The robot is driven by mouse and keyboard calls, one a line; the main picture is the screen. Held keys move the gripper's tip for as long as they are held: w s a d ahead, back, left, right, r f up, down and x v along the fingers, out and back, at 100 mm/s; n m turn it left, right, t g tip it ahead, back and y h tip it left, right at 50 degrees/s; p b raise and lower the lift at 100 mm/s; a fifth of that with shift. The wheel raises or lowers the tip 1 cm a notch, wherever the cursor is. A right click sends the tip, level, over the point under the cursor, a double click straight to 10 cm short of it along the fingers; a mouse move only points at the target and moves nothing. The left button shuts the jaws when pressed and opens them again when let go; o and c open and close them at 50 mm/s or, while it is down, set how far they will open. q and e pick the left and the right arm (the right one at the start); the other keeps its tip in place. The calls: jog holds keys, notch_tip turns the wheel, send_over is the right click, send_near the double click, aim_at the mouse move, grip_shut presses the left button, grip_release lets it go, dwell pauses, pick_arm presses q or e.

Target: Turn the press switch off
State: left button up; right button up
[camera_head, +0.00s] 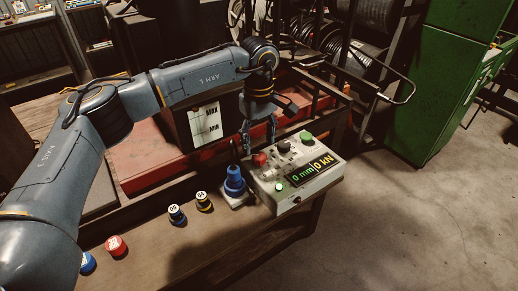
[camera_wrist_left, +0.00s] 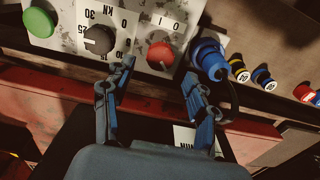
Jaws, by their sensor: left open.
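The press control box (camera_head: 318,188) is pale and worn, with a display reading "0 mm" and "0 kN". Its red switch knob (camera_head: 259,159) sits at the left corner of the top face. In the left wrist view, the red knob (camera_wrist_left: 160,56) lies beside the marks "I" and "0"; I cannot tell which mark it points to. My left gripper (camera_head: 259,134) hangs over the box's back edge near the knob. In the left wrist view, its open fingers (camera_wrist_left: 158,92) stand apart with nothing between them, and the knob shows just beyond their tips. My right gripper is not in view.
A black dial (camera_wrist_left: 99,39) with a kN scale and a green button (camera_wrist_left: 38,22) share the panel. A blue plug (camera_head: 234,181) stands close beside the box. Several small capped pieces (camera_head: 204,201) lie on the bench. A green cabinet (camera_head: 430,95) stands behind.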

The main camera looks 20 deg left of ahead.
aim_at(259, 155)
pick_arm(q)
notch_tip(259, 155, down, 4)
jog(key=shift+s+r+p, duration=0.1)
jog(key=shift+r+p, duration=0.1)
jog(key=shift+p, duration=0.1)
jog(key=shift+f, duration=0.5)
jog(key=shift+d+r, duration=0.1)
jog(key=c, duration=1.2)
jog(key=shift+o, duration=0.2)
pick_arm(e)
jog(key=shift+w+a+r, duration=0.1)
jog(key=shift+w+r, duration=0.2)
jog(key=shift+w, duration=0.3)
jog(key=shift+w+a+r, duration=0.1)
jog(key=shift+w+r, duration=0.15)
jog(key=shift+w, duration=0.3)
